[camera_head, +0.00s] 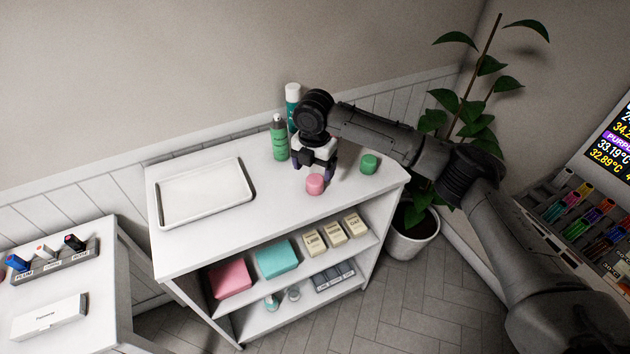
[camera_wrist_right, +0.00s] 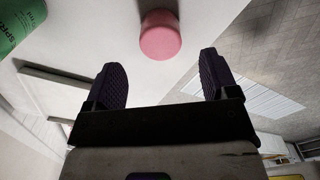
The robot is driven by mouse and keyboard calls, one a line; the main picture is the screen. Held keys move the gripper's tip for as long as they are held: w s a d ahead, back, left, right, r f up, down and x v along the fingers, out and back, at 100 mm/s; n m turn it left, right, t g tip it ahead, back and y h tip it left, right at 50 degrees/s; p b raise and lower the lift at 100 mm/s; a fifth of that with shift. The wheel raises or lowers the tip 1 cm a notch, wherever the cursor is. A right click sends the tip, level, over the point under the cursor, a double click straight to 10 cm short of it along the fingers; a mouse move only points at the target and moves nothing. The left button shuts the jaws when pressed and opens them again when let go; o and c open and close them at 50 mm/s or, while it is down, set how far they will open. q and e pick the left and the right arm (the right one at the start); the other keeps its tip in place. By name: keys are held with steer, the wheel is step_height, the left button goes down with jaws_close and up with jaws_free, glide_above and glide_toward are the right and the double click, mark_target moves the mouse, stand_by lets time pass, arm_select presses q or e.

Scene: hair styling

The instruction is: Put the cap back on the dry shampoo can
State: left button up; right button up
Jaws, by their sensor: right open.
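A pink cap (camera_head: 315,184) stands on the white shelf top, near its front edge. A green cap (camera_head: 369,164) lies near the right end. A green can (camera_head: 279,138) stands upright at the back. Behind it is a taller teal can with a white top (camera_head: 293,93), partly hidden by my arm. I cannot read which is the dry shampoo. My right gripper (camera_head: 315,168) is open and empty, pointing down close to the pink cap. In the right wrist view the pink cap (camera_wrist_right: 160,36) is beyond the gap between the fingertips (camera_wrist_right: 163,75), not between them.
A white tray (camera_head: 163,207) covers the left of the shelf top. Below are pink and teal boxes (camera_head: 277,258) and cream boxes (camera_head: 332,231). A potted plant (camera_head: 412,235) stands right of the unit. A side table (camera_head: 95,310) is at left.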

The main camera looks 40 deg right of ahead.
mark_target(315, 179)
steer(key=shift+f, duration=0.3)
steer(key=f+p, duration=0.1)
steer(key=f, duration=0.3)
steer(key=shift+d+f+p, duration=0.15)
steer(key=shift+d+p, duration=0.05)
steer(key=shift+p, duration=0.15)
steer(key=shift+f, duration=0.45)
steer(key=c, duration=1)
steer(key=shift+r, duration=0.1)
